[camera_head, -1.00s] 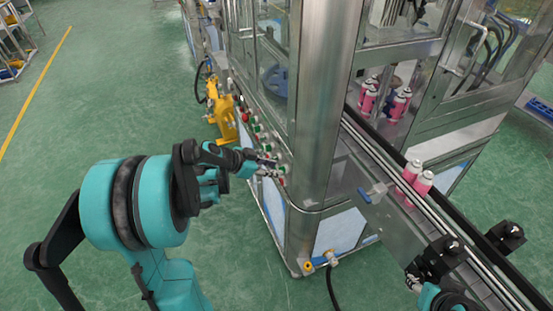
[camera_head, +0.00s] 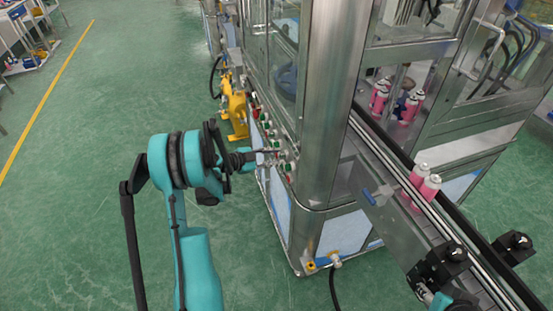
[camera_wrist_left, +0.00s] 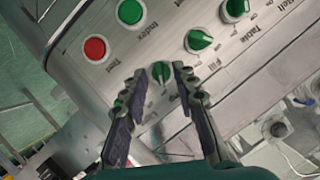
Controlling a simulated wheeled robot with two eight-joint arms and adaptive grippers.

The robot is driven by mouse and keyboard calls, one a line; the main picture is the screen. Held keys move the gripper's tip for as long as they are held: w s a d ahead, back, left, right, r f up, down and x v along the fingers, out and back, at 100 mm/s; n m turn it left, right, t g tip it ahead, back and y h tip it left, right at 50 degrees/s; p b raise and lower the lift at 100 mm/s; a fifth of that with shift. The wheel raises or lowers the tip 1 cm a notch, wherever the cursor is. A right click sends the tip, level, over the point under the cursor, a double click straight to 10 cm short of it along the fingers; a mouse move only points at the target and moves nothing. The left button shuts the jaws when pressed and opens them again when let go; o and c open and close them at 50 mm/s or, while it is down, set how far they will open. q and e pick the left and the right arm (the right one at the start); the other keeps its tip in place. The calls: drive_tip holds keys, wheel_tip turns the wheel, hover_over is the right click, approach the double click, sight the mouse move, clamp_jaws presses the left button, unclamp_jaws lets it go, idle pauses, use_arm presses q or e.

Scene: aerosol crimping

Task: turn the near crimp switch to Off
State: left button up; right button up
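The control panel (camera_wrist_left: 262,48) on the machine's side fills the left wrist view. A green knob switch (camera_wrist_left: 161,71) sits between my left gripper's (camera_wrist_left: 160,78) fingertips. Its own name label is hidden by the fingers. The fingers are apart, one on each side of the knob; I cannot tell if they touch it. The knob's handle stands nearly upright in this picture. In the head view my left gripper (camera_head: 268,152) reaches the panel's row of switches and is small there. My right gripper (camera_head: 424,292) shows only partly at the bottom right; its fingers are unclear.
The wrist view shows a red button (camera_wrist_left: 94,49), a green Index button (camera_wrist_left: 130,12) and a Fill switch (camera_wrist_left: 198,40) close by. In the head view a steel corner post (camera_head: 325,110) stands right of the panel. Pink cans (camera_head: 420,186) stand on the conveyor.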

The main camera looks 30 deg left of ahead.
use_arm(q)
drive_tip(key=shift+w+d+f, duration=0.15)
drive_tip(key=shift+w+d, duration=0.05)
drive_tip(key=shift+w, duration=0.2)
clamp_jaws()
drive_tip(key=shift+n, duration=0.3)
drive_tip(key=n+g+h, duration=0.1)
drive_tip(key=n, duration=0.1)
drive_tip(key=n+g+h+b, duration=0.1)
drive_tip(key=n, duration=0.2)
drive_tip(key=n+g+h, duration=0.1)
drive_tip(key=n+h, duration=0.1)
drive_tip(key=shift+w+a+g+b, duration=0.25)
drive_tip(key=shift+a+g+b, duration=0.05)
drive_tip(key=shift+g+b, duration=0.1)
drive_tip(key=shift+n+h, duration=0.3)
idle(0.4)
